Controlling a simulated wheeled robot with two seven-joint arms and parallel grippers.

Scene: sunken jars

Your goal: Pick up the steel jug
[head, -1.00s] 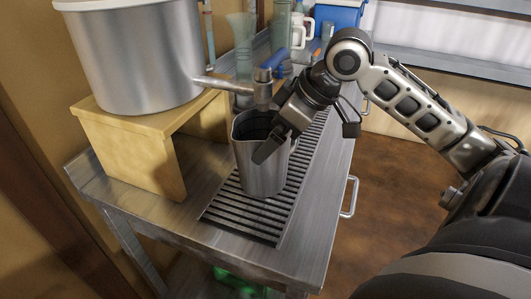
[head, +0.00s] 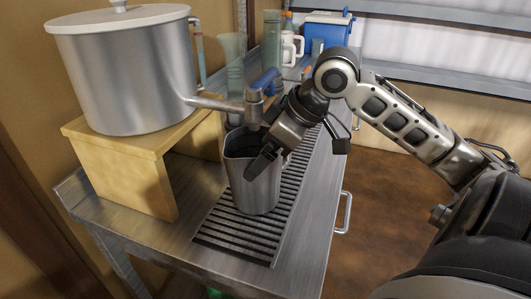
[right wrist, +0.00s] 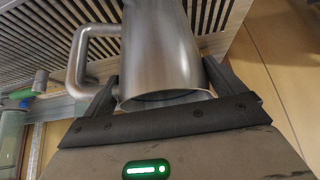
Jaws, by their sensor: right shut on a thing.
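The steel jug (head: 254,188) is upright under the tap at the drip grate on the steel counter. My right gripper (head: 264,158) is shut on the steel jug near its rim, with one finger across the outside in the head view. In the right wrist view the jug (right wrist: 158,50) sits between the two fingers (right wrist: 165,92), with its handle (right wrist: 82,58) on the left. The jug's base appears at the grate; I cannot tell if it touches. My left gripper is not in view.
A large steel pot (head: 130,75) stands on a wooden stand (head: 120,165) at left. Its pipe and blue-handled tap (head: 254,100) hang just above the jug. Behind are glass vessels (head: 233,60), white mugs (head: 290,48) and a blue box (head: 327,32). The grate's front (head: 235,240) is clear.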

